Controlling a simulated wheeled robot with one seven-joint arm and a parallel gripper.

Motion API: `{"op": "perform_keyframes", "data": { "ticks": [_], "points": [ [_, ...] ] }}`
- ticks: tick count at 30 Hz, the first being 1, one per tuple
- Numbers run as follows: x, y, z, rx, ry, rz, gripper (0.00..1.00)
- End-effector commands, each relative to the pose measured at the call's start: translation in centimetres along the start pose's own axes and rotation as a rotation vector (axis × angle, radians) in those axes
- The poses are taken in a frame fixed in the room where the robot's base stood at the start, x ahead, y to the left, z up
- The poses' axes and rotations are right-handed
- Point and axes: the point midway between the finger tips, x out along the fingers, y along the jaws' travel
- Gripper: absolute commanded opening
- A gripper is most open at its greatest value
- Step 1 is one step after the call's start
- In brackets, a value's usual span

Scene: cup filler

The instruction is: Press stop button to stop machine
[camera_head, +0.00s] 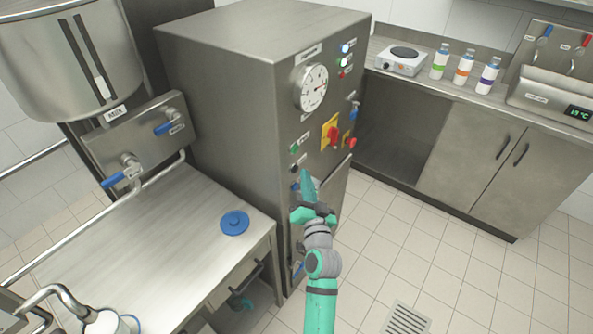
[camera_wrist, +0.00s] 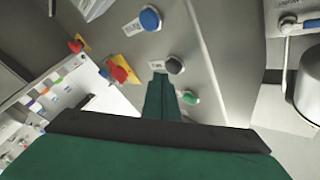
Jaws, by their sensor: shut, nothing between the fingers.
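The machine (camera_head: 235,75) is a tall grey metal cabinet. Its panel has a green button (camera_head: 295,148), a black button (camera_head: 294,170) below it and a blue button (camera_head: 296,187) lower still. The labels are too small to read surely, so I cannot tell which is the stop button. My teal gripper (camera_head: 307,173) is shut and empty in front of the lower buttons. In the wrist view its fingertips (camera_wrist: 161,76) are just left of the black button (camera_wrist: 175,64), with the green button (camera_wrist: 188,97) to the right. I cannot tell whether they touch the panel.
A red knob on a yellow plate (camera_head: 331,132) and a gauge (camera_head: 313,88) are on the panel. A metal table (camera_head: 130,230) with a blue lid (camera_head: 235,223) stands left. A counter with bottles (camera_head: 464,68) is at right. The tiled floor at right is clear.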

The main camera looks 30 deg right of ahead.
Motion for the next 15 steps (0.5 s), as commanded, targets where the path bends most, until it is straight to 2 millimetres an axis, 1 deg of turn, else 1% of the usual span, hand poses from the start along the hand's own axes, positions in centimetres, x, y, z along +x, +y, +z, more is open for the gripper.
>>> {"op": "perform_keyframes", "data": {
  "ticks": [7, 15],
  "points": [
    [0.55, -0.45, 0.36, -0.001, 0.000, -0.001, 0.00],
    [0.59, -0.45, 0.39, 0.000, 0.000, 0.000, 0.00]
  ]
}}
